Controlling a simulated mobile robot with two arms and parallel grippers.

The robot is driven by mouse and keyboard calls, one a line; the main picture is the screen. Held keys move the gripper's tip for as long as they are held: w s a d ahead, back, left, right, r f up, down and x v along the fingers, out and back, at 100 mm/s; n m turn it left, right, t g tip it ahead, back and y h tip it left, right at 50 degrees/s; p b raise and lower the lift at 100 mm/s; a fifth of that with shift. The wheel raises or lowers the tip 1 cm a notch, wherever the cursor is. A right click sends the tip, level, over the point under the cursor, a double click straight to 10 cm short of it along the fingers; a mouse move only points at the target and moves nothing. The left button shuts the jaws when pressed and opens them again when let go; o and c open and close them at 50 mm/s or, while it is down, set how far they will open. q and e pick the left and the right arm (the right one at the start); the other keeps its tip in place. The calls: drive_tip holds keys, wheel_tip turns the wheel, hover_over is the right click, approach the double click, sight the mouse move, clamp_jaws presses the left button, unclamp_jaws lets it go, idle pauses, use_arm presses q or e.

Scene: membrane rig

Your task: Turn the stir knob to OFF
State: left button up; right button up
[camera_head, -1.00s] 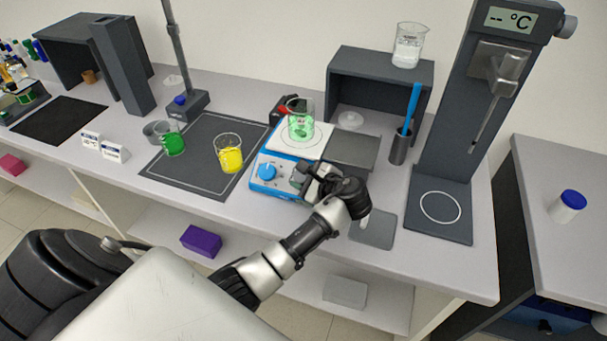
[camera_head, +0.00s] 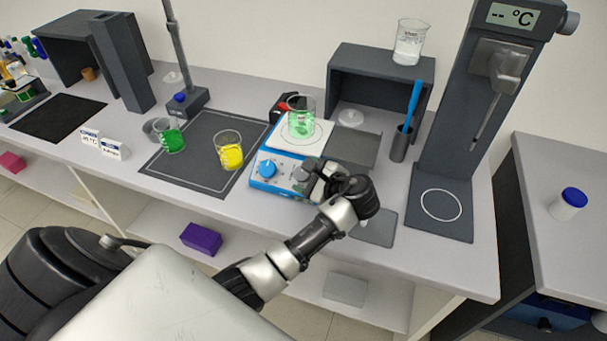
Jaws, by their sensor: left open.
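The blue and white stirrer (camera_head: 257,182) stands on the bench with a beaker of green liquid (camera_head: 301,121) on its white top plate. A blue knob (camera_head: 267,169) is on the left of its front panel. A grey knob (camera_head: 303,173) is on the right of the panel. I cannot read the labels that tell which is the stir knob. My left gripper (camera_head: 312,181) is open at the right of the panel, right by the grey knob, and partly covers that end. I cannot tell whether it touches the knob. My right gripper is not in view.
Beakers with yellow (camera_head: 229,153) and green (camera_head: 170,138) liquid stand on the dark mat (camera_head: 205,178) at left. A tall stand with a display (camera_head: 458,110) rises at right.

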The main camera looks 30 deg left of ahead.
use_arm(q)
drive_tip(key=b+v, duration=0.1)
drive_tip(key=v, duration=0.8)
